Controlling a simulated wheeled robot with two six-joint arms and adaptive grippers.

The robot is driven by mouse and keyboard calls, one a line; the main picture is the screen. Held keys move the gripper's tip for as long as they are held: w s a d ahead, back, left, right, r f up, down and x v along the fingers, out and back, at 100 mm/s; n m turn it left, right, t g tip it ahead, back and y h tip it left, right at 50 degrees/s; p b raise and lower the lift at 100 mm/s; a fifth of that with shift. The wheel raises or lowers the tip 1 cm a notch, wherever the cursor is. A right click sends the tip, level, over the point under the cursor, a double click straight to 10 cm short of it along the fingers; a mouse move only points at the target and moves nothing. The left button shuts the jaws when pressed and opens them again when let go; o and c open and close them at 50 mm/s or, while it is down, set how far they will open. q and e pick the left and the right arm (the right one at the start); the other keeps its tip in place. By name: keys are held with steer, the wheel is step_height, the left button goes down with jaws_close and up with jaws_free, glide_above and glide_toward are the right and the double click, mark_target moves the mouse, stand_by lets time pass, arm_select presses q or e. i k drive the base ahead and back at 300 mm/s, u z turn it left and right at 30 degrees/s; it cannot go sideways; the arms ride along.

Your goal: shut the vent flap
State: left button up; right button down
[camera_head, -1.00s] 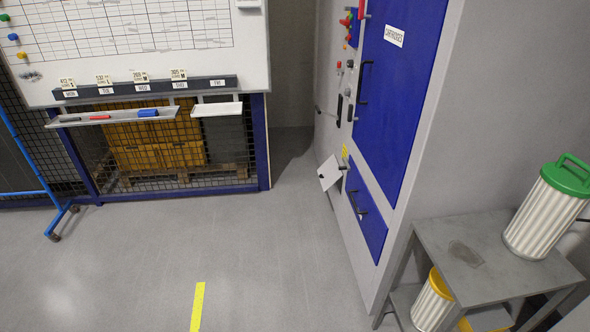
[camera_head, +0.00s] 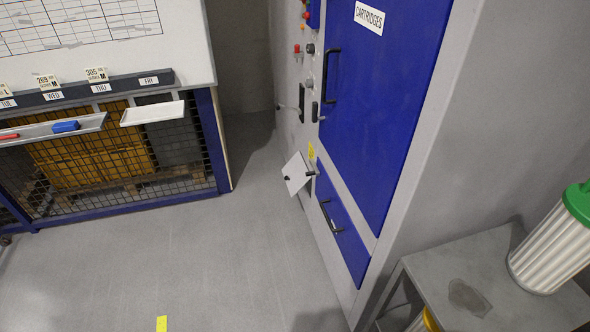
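The vent flap seems to be the small white plate (camera_head: 296,172) low on the left face of the grey machine cabinet (camera_head: 287,75). It stands out from the cabinet at an angle, with a small dark knob on it, so it looks open. What lies behind it is hidden. Neither of my grippers shows in the head view.
The cabinet has a blue upper door (camera_head: 378,110) labelled CARTRIDGES and a blue lower door (camera_head: 342,228). A grey metal table (camera_head: 450,275) with a green-topped cartridge (camera_head: 556,243) stands at right. A mesh cage (camera_head: 110,165) and whiteboard stand at left.

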mark_target(294, 172)
steer(key=u, duration=0.85)
steer(key=i, duration=2.35)
steer(key=z, duration=1.4)
steer(key=i, duration=0.65)
steer(key=z, duration=0.6)
